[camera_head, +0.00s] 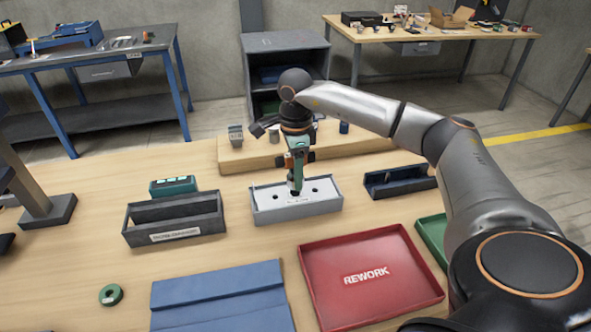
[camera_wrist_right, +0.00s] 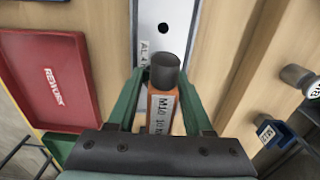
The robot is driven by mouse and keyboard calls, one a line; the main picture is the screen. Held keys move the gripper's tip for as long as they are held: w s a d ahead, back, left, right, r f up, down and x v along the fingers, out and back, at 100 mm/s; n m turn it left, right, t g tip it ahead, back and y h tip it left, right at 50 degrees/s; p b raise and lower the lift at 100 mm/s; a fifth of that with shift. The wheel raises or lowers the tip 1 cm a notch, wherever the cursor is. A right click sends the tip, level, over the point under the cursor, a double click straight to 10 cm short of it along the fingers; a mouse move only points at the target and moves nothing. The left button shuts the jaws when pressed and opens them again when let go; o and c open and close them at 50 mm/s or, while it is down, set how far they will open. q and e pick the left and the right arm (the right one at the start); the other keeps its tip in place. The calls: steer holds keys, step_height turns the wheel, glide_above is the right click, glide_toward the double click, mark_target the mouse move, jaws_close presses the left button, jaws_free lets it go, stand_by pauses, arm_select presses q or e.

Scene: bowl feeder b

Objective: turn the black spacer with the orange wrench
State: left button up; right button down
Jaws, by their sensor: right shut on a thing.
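My right gripper (camera_head: 297,176) points down over the grey fixture block (camera_head: 322,208), which has a white top plate with dark holes. In the wrist view the green fingers of my right gripper (camera_wrist_right: 161,88) are shut around the orange wrench (camera_wrist_right: 160,110), which carries a white label. A dark cylinder (camera_wrist_right: 165,70) stands at the wrench's end between the fingertips. I cannot tell whether it is the wrench's own end or the black spacer. In the head view a dark part (camera_head: 296,188) meets the plate below my fingers. My left gripper is not in view.
A red REWORK tray (camera_head: 425,282), a blue folded mat (camera_head: 220,295) and a green ring (camera_head: 111,294) lie in front. A dark open bin (camera_head: 172,236) is left of the fixture, a dark-blue tray (camera_head: 385,191) to its right. A wooden riser (camera_head: 245,157) stands behind.

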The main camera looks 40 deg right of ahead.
steer(key=shift+f+b, duration=0.55)
steer(key=shift+f, duration=0.35)
stand_by(0.3)
steer(key=shift+r+m+p, duration=0.1)
steer(key=shift+m+p, duration=0.25)
steer(key=shift+m, duration=0.75)
steer(key=shift+n, duration=0.6)
steer(key=shift+p, duration=0.3)
steer(key=shift+r+p, duration=1.9)
steer(key=shift+r, duration=0.5)
